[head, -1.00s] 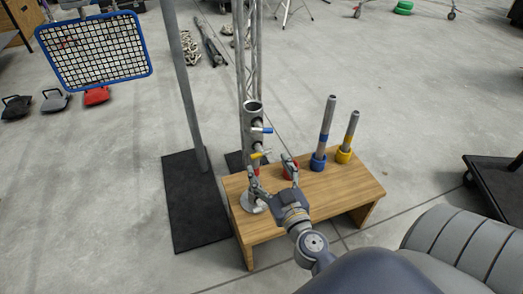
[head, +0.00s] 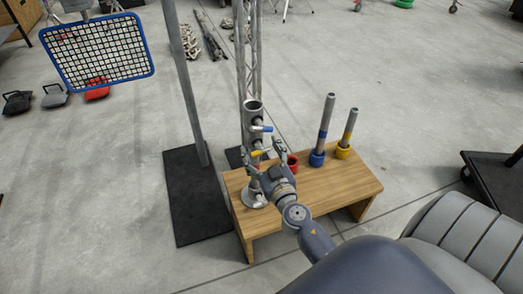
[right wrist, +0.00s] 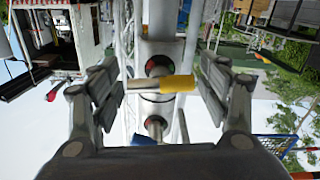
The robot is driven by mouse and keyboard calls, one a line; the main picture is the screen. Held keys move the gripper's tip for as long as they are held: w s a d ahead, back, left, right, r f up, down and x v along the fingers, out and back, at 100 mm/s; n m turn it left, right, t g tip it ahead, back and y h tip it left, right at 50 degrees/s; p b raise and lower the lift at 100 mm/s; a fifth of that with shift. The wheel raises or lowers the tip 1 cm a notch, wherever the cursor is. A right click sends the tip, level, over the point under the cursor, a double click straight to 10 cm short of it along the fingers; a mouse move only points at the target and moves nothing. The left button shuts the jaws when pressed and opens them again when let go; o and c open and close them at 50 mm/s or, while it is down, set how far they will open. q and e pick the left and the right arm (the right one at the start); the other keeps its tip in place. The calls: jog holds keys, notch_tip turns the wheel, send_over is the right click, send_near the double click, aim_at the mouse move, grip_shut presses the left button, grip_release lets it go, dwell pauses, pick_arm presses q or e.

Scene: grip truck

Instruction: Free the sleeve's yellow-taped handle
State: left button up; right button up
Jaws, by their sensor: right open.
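The grey upright sleeve (head: 253,112) stands on the wooden bench's left end, with handles sticking out of its side. The yellow-taped handle (head: 257,153) is below the blue-taped handle (head: 262,128). My right gripper (head: 264,147) is open, its fingers reaching to either side of the sleeve at about the yellow handle's height. In the right wrist view the yellow-taped handle (right wrist: 177,84) lies crosswise between the spread fingers (right wrist: 160,82), with a visible gap at each side. The blue-taped handle (right wrist: 144,140) is partly hidden by my gripper. My left gripper is not in view.
The wooden bench (head: 330,192) also holds a red cup (head: 292,162), close right of my gripper, and blue (head: 317,158) and yellow (head: 343,151) cups with rods. A grey post (head: 185,85) on a black base stands left. A lattice mast rises behind the sleeve.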

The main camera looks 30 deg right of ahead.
jog(key=shift+c, duration=0.2)
jog(key=c, duration=1)
